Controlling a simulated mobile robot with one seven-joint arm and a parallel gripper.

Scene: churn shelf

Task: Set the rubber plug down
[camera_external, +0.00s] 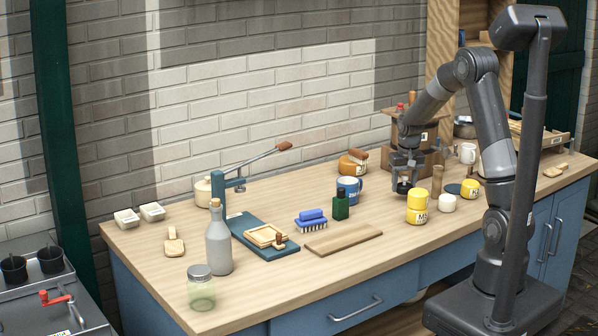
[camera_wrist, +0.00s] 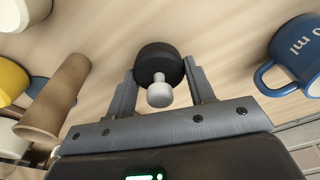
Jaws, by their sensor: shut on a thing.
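The rubber plug (camera_wrist: 158,66) is a black round disc with a pale grey knob. In the wrist view it sits between the two fingertips of my gripper (camera_wrist: 160,80), which is shut on it. The plug shows there only as a small dark shape (camera_external: 403,187) between the fingers. I cannot tell whether its underside touches the bench.
The blue mug (camera_external: 348,189) stands left of my gripper. A yellow tin (camera_external: 418,205), a white cup (camera_external: 447,203) and a brown cylinder (camera_external: 437,180) stand close on the front and right. A wooden board (camera_external: 343,239) lies farther left. Bare bench shows beneath the plug in the wrist view.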

